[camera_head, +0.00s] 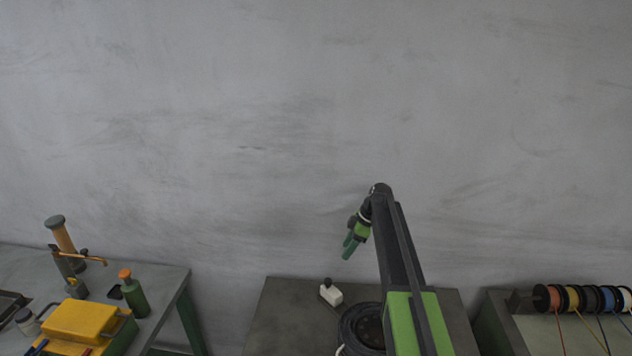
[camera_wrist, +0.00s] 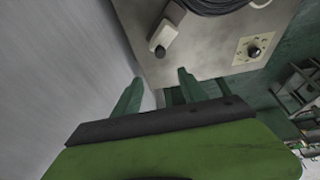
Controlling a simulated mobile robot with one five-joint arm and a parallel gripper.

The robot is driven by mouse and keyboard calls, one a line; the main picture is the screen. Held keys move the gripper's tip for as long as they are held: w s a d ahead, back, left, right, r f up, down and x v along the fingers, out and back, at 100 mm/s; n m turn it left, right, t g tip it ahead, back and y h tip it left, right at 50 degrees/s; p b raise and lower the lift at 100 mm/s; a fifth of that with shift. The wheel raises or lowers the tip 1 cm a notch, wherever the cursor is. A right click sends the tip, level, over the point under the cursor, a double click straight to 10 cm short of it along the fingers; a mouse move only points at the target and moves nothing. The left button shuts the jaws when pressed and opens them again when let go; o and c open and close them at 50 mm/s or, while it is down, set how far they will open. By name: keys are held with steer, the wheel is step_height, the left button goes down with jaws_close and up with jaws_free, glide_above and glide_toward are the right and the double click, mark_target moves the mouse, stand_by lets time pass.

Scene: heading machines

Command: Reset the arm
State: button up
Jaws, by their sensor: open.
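My gripper (camera_head: 350,246) is raised above the middle table, in front of the grey wall, at the end of my green and black arm. Its green fingers point down and to the left. In the wrist view my gripper (camera_wrist: 158,92) shows two green fingers spread apart with nothing between them. The fingers are well clear of the table top.
The middle table (camera_head: 283,310) holds a small white block with a dark knob (camera_head: 331,293) and a coil of dark cable (camera_head: 360,325). A left bench (camera_head: 160,285) carries a yellow toolbox (camera_head: 80,322) and a green bottle (camera_head: 134,296). Spools (camera_head: 580,298) sit at right.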

steer(key=s+a+f+m+h+b, duration=0.1)
steer(key=s+a+f+b, duration=0.5)
steer(key=s+f+b, duration=0.45)
steer(key=s+d+f+m+h, duration=0.1)
steer(key=s+m, duration=0.4)
steer(key=s, duration=0.1)
steer(key=s+d+f+m+h+b, duration=0.1)
steer(key=s+m, duration=0.4)
steer(key=s, duration=0.2)
steer(key=s+d+f+m+h, duration=0.1)
steer(key=s+f+m, duration=0.1)
steer(key=s+m, duration=0.2)
steer(key=shift+s+f+m+g, duration=0.1)
steer(key=shift+s+m+g, duration=0.3)
steer(key=shift+s, duration=0.95)
stand_by(0.3)
